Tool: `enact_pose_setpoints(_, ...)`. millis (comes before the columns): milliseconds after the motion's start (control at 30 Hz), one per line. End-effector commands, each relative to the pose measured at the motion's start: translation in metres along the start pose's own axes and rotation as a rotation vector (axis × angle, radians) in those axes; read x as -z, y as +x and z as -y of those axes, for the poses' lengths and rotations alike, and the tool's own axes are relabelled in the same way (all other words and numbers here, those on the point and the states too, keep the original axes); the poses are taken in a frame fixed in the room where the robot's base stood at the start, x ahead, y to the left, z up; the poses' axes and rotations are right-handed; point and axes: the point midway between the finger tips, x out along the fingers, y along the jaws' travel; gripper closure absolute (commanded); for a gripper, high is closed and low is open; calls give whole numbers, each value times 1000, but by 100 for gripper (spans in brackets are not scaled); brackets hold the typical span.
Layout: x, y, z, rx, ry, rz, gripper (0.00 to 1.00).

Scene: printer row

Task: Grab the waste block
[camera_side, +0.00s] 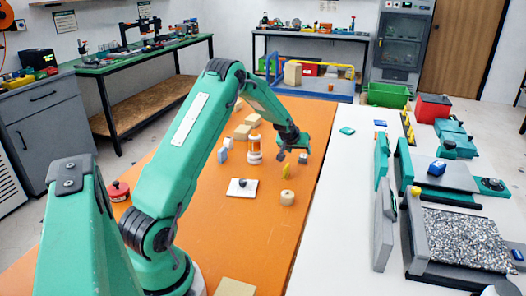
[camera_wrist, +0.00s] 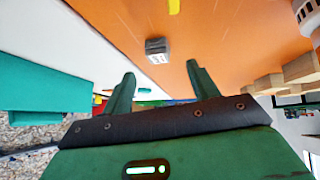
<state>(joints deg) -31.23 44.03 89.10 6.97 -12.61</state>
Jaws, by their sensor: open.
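A small grey block (camera_wrist: 157,50) with a pale marked face lies on the orange table in the wrist view; it may be the waste block, but I cannot be sure. In the side view a small grey block (camera_side: 303,158) sits just below and right of my gripper (camera_side: 290,151). In the wrist view my gripper (camera_wrist: 160,73) has its two green fingers wide apart with nothing between them. The grey block lies beyond the fingertips, roughly in line with the gap, apart from both fingers.
A yellow piece (camera_side: 286,172), a tan roll (camera_side: 287,197), a white-and-orange cylinder (camera_side: 254,150) and a white plate (camera_side: 242,188) stand near on the orange table (camera_side: 230,235). Tan blocks lie farther back. A white strip (camera_side: 340,200) with printer parts runs along the right.

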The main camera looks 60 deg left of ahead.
Motion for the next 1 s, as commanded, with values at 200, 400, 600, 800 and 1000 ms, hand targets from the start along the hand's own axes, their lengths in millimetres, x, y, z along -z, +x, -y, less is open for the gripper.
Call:
enact_pose_setpoints(200, 0, 5, 0, 0, 0, -1, 41)
enact_pose_setpoints(400, 0, 8, 0, 0, 0, 0, 41)
enact_pose_setpoints(600, 1, 23, 0, 0, 0, 0, 41)
enact_pose_setpoints(800, 2, 43, -1, 0, 0, 1, 41)
enact_pose_setpoints(1000, 2, 55, -1, 0, 0, 0, 41)
